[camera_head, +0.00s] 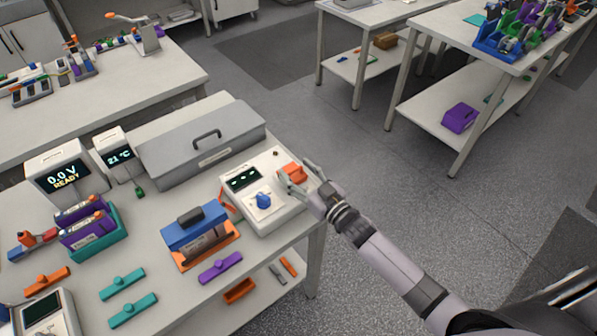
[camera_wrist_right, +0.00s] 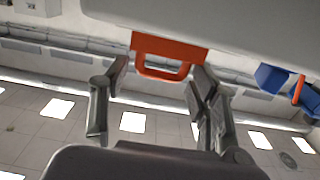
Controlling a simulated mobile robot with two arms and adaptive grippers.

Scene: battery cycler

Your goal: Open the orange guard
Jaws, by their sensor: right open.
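The orange guard (camera_head: 293,171) sits on the right side of a white control unit (camera_head: 275,215) at the table's right edge. In the right wrist view the guard (camera_wrist_right: 168,46) is an orange plate with a loop handle, next to a pale surface. My right gripper (camera_head: 288,183) is at the guard, partly hiding it in the head view. In the wrist view its two fingers (camera_wrist_right: 158,80) are spread apart, with the loop between them near their tips. I cannot tell whether either finger touches it. My left gripper is not in view.
The control unit has a small dark display and a blue knob (camera_head: 264,200). A grey case with a handle (camera_head: 208,158) stands behind it. A blue and orange fixture (camera_head: 200,232) is to its left. The floor right of the table is clear.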

